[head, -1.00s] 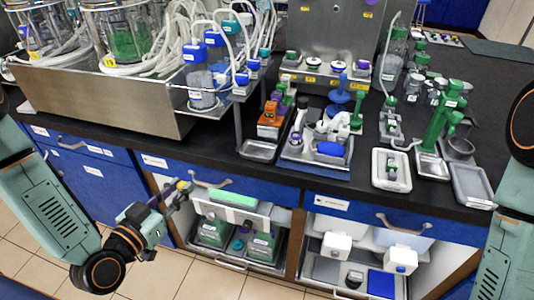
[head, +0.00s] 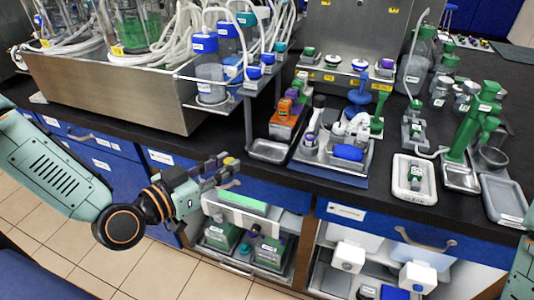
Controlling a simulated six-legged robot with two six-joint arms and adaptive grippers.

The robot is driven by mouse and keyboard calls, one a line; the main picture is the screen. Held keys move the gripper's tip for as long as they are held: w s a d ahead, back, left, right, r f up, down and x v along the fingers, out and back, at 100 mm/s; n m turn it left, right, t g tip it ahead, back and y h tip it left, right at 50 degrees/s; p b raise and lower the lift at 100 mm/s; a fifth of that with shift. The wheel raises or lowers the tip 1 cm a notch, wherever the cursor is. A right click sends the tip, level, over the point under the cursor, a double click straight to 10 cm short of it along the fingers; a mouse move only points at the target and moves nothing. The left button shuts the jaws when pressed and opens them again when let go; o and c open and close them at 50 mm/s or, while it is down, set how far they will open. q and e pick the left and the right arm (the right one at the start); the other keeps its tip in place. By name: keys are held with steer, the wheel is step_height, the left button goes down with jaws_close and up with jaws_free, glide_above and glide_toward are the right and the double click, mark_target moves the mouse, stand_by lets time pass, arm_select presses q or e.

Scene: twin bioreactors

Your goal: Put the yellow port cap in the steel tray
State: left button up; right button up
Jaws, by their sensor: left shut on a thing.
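My left gripper (head: 226,172) is in front of the bench's front edge, over the blue drawer fronts, with its fingers pointing right. It is shut on a small yellowish piece at its fingertips, the yellow port cap, mostly hidden by the fingers. A small empty steel tray (head: 268,153) lies on the black bench top near the front edge, right of the gripper and apart from it.
A large steel basin (head: 105,92) with bioreactor vessels stands at the left. An orange device (head: 285,120) stands behind the small tray. A crowded tray with a blue piece (head: 347,152) is to its right. White (head: 401,190) and grey (head: 507,205) trays lie further right.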

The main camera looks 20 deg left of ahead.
arm_select(q)
steer(key=shift+w+d+f+b, duration=0.1)
steer(key=shift+w+d+b, duration=0.2)
steer(key=shift+w, duration=0.1)
steer(key=shift+w+b, duration=0.5)
steer(key=r+b+x, duration=0.1)
steer(key=b+x, duration=0.1)
steer(key=x, duration=0.2)
glide_above(265, 156)
steer(key=shift+s+f+b, duration=0.1)
steer(key=shift+b, duration=0.3)
step_height(265, 156, down, 3)
steer(key=shift+s+f+b, duration=0.1)
steer(key=shift+f+b, duration=0.15)
steer(key=shift+b, duration=0.4)
steer(key=shift+f, duration=0.15)
